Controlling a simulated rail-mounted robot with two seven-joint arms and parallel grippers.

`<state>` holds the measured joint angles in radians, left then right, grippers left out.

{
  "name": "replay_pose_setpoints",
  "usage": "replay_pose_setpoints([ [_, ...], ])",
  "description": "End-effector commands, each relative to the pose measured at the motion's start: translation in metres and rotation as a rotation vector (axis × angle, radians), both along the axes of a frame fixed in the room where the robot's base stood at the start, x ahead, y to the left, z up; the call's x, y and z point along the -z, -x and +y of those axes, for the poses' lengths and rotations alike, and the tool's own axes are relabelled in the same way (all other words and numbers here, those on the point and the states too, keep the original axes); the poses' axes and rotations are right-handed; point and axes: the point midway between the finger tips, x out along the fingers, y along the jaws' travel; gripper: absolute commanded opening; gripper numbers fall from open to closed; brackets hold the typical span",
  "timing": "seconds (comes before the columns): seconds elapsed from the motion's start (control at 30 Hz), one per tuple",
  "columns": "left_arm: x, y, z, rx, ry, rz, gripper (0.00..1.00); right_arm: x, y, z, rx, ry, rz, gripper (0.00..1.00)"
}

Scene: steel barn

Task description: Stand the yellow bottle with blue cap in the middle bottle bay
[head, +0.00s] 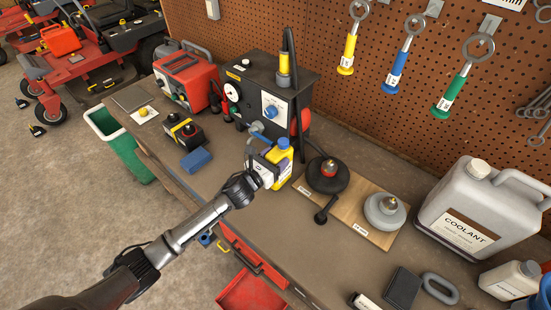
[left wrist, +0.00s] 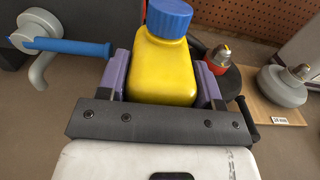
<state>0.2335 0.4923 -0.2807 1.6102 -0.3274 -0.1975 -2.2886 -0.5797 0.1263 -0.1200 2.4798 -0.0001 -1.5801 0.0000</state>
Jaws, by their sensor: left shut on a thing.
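The yellow bottle (head: 281,157) with its blue cap (head: 284,143) is over the workbench, in front of the black machine with a gauge. It is about upright, cap up; I cannot tell whether its base touches the bench. My left gripper (head: 268,160) is shut on its body. In the left wrist view the yellow bottle (left wrist: 165,70) sits between the purple fingers of the left gripper (left wrist: 163,82), with its blue cap above them. I cannot make out a middle bottle bay in either view. My right gripper is not in view.
The black machine (head: 265,95) stands behind the bottle. A wooden board (head: 345,218) with two round bases lies to the right. A coolant jug (head: 475,210) stands farther right. A blue block (head: 195,160) lies left. An open red drawer (head: 250,292) juts out at the front.

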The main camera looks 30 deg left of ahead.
Motion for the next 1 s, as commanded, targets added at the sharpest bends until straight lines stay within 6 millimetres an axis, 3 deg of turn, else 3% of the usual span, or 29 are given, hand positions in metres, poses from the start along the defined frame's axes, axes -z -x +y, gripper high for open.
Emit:
replay_pose_setpoints([
  [0.13, 0.001, -0.001, 0.0, 0.001, -0.001, -0.006, 0.0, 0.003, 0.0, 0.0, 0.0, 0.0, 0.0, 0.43],
  [0.17, 0.003, 0.0, 0.0, 0.0, -0.001, 0.0, 0.62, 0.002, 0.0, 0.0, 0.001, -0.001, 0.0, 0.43],
  [0.4, 0.003, 0.0, 0.0, 0.0, -0.001, 0.0, 0.85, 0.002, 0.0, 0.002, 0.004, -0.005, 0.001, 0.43],
  [0.73, -0.001, 0.002, 0.0, 0.001, 0.0, 0.001, 0.85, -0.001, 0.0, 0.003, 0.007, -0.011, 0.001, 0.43],
  [1.0, 0.002, 0.046, 0.005, 0.001, -0.002, 0.004, 0.85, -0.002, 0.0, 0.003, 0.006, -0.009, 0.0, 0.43],
])
